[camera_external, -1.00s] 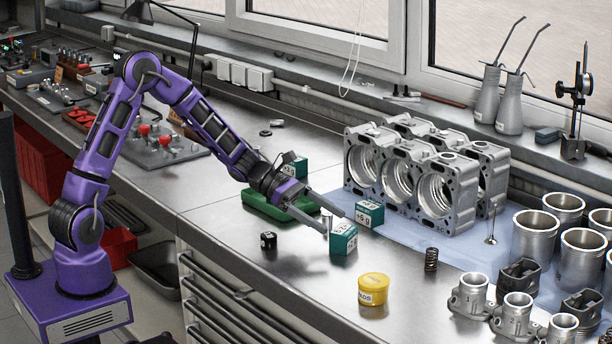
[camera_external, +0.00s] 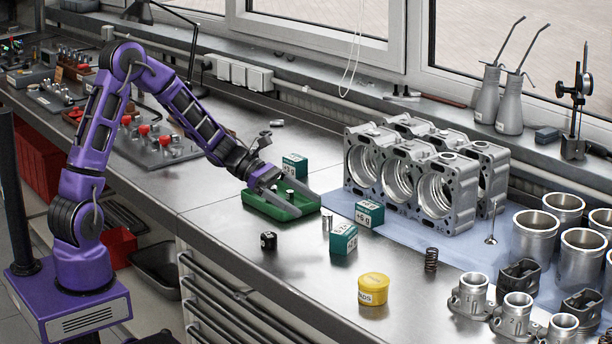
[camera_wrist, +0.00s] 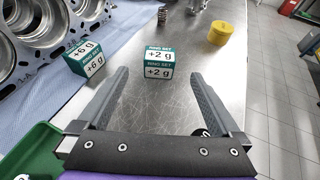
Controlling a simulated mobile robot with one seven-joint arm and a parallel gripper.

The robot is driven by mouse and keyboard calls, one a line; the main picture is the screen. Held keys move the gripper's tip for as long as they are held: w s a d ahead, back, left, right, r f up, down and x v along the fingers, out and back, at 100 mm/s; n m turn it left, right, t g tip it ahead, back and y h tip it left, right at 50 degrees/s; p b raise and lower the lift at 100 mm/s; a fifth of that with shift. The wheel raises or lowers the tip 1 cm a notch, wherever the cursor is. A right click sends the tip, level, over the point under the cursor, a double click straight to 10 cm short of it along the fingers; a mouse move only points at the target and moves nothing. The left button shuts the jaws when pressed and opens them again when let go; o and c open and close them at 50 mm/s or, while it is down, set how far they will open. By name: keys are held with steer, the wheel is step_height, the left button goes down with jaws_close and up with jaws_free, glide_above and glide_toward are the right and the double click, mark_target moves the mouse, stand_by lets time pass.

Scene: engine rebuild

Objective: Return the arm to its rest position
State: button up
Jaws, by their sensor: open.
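My arm reaches out over the bench from the left. My gripper (camera_external: 307,205) is open and empty, its two fingers pointing right and slightly down above the green tray (camera_external: 250,201). In the wrist view the fingers of my gripper (camera_wrist: 158,76) stand wide apart with nothing between them. The tray's corner shows at the lower left there (camera_wrist: 32,150).
More teal boxes stand right of the gripper (camera_external: 369,215) and behind it (camera_external: 295,163). A black cylinder (camera_external: 268,241) and a yellow tub (camera_external: 373,289) are in front. The engine block (camera_external: 430,180) stands on a blue mat at the right.

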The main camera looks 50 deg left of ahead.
steer(key=w+a+r+m+t+y, duration=0.2)
steer(key=w+a+r+m+y, duration=0.15)
steer(key=a+r+m, duration=0.55)
steer(key=w+a+r+m+t+y, duration=0.25)
steer(key=w+a+r+m, duration=0.2)
steer(key=r+m, duration=0.7)
steer(key=w+a+r+m+t+y, duration=0.1)
steer(key=a+r+m+t+y, duration=0.2)
steer(key=r+m, duration=0.6)
steer(key=a+r+m+t+y, duration=0.2)
steer(key=r+m+y, duration=0.3)
steer(key=r+m, duration=0.5)
steer(key=s+d+f+n+g, duration=0.4)
steer(key=s+f+n, duration=0.2)
steer(key=s+f, duration=0.3)
steer(key=s+a+f+n+g+p, duration=0.1)
steer(key=s+f+n+g, duration=0.1)
steer(key=s+f+n, duration=0.3)
steer(key=s+a+f+n+g+h+p, duration=0.1)
steer(key=s+f+n, duration=0.5)
steer(key=s+f, duration=0.7)
steer(key=s+a+g+p, duration=0.1)
steer(key=s+g, duration=0.1)
steer(key=s, duration=0.5)
steer(key=shift+s+a+f+h, duration=0.15)
steer(key=shift+f+h, duration=0.05)
steer(key=shift+h, duration=0.1)
